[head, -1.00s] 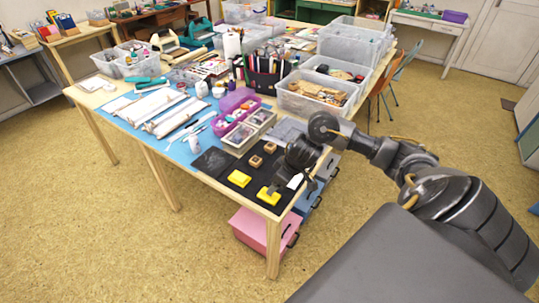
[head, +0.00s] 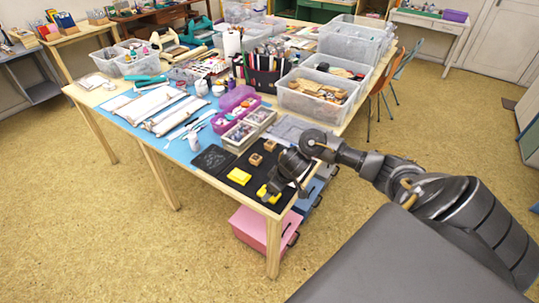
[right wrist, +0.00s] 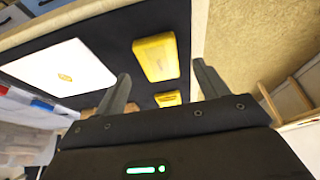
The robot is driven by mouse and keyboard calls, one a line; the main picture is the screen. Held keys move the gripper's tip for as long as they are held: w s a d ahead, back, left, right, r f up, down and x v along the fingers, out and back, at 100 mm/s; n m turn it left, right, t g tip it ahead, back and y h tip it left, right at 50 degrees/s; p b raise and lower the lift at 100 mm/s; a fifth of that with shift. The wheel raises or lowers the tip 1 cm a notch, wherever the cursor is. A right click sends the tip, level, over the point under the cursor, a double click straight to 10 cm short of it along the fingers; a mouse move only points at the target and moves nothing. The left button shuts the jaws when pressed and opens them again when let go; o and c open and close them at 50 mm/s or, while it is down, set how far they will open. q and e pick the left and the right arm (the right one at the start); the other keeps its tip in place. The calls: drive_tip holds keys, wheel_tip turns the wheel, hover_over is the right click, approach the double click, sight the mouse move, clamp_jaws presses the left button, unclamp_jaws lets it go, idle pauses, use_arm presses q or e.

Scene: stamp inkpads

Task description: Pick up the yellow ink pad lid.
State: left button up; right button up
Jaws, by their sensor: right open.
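Two yellow ink pad pieces lie on the black mat (head: 222,178) near the table's front corner. One yellow piece (head: 239,176) lies clear of my arm. The other yellow piece (head: 263,191) is nearer the corner, partly hidden by my right gripper (head: 275,193). In the right wrist view the nearer yellow piece (right wrist: 155,57) shows beyond and between the open, empty fingers (right wrist: 163,85), apart from them. The farther yellow piece (right wrist: 168,98) shows smaller below it. I cannot tell which one is the lid. My left gripper is not in view.
A white card-like piece (right wrist: 60,68) lies left of the fingers in the right wrist view. Two wooden stamps (head: 256,159) (head: 270,146) sit behind the yellow pieces. A dark square pad (head: 212,159) lies to the left, and clear bins (head: 318,92) stand behind.

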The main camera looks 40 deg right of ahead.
drive_tip(key=x, duration=0.2)
drive_tip(key=shift+w+f, duration=0.15)
drive_tip(key=shift+f, duration=0.1)
drive_tip(key=c, duration=1)
drive_tip(key=shift+c, duration=0.2)
drive_tip(key=shift+r, duration=0.1)
drive_tip(key=shift+r, duration=0.6)
wheel_tip(320, 180, up, 3)
drive_tip(key=shift+a+f, duration=0.2)
drive_tip(key=s+a+r+p, duration=0.6)
drive_tip(key=a+r, duration=0.3)
drive_tip(key=a, duration=0.3)
drive_tip(key=shift+a+p, duration=0.2)
drive_tip(key=shift+p, duration=0.55)
